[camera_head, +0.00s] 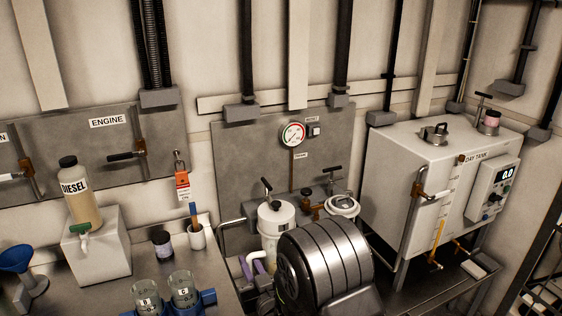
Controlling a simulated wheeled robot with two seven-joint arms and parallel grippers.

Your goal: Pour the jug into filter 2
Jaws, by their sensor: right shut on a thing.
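Two white filter housings stand at the grey panel in the middle. The left one (274,222) is a tall canister with a dark knob on top. The right one (343,203) shows a round top, with its lower part behind my right arm. I cannot read a number on either. My right gripper (254,274) is low in front of the left housing, partly behind my own dark, ribbed arm link. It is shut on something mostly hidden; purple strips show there. A tan bottle labelled DIESEL (83,200) stands upright on a white block. I see no other jug clearly. My left gripper is not in view.
Glass beakers (183,288) stand in a blue holder at the front left, near a blue funnel (16,257). A white cup (196,236) and a dark jar (162,243) stand behind them. The day tank (400,160) fills the right side.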

